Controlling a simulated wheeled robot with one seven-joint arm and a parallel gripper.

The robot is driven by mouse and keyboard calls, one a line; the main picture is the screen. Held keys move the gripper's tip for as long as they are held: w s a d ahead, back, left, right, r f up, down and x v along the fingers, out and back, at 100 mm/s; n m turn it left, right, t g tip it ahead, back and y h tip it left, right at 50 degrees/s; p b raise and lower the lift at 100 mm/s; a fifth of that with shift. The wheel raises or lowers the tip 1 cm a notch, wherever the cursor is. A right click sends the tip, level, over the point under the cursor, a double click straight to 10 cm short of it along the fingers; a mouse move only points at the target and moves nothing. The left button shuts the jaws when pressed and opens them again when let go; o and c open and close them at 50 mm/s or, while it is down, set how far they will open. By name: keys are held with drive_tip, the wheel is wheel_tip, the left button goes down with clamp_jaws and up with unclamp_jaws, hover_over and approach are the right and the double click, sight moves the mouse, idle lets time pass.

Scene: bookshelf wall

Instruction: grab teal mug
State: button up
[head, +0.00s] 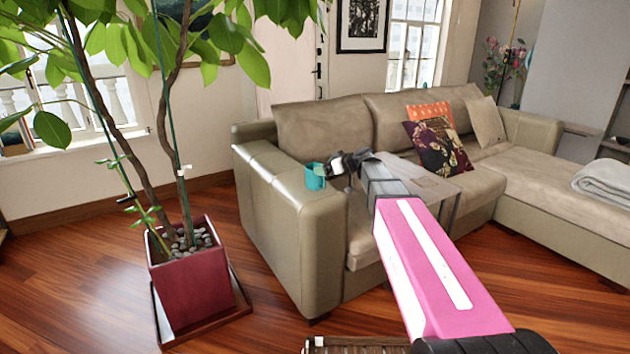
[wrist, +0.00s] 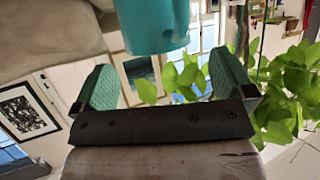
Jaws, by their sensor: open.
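The teal mug (head: 314,178) stands upright on the near left armrest of the beige sofa (head: 310,205). My gripper (head: 345,165) is just right of the mug in the head view, close to the armrest. In the wrist view the mug (wrist: 152,25) shows at the top, cut off by the frame edge and seen upside down. The two green-padded fingers of my gripper (wrist: 165,82) are wide apart with nothing between them. The mug looks to be beyond the fingertips, roughly in line with the gap. I cannot tell whether anything touches it.
A potted plant in a red square pot (head: 195,280) stands left of the sofa, its leaves reaching high. Cushions (head: 437,147) and a folded blanket (head: 605,180) lie on the sofa. A wicker piece (head: 355,346) shows at the bottom edge. The wooden floor between pot and sofa is clear.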

sight(317, 178)
drive_tip(key=x, duration=0.4)
drive_tip(key=shift+w+a+f, duration=0.1)
drive_tip(key=shift+w, duration=0.2)
drive_tip(key=c, duration=1.2)
drive_tip(key=shift+c, duration=0.4)
